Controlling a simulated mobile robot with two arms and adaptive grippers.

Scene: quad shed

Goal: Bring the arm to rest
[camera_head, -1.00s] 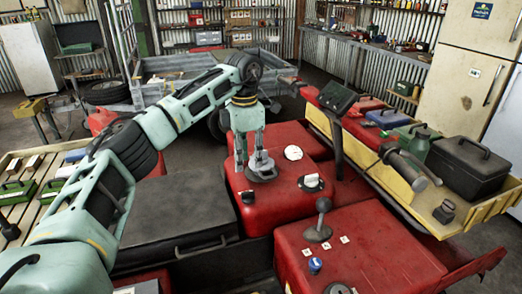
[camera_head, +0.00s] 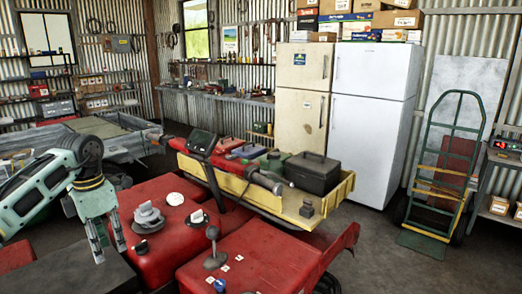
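My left arm comes in from the left edge, bent, with its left gripper (camera_head: 109,250) hanging down. Its two fingers are apart with nothing between them, so it is open and empty. It is over the near left side of the red machine body (camera_head: 180,250). A grey round cap with a raised grip (camera_head: 147,215) sits on the red body to the right of the fingers, clear of them. My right gripper is not in view.
A yellow-edged rack (camera_head: 240,183) carries a black case (camera_head: 312,172). Fridges (camera_head: 368,130) and a green hand truck (camera_head: 444,165) stand to the right. Floor at lower right is clear.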

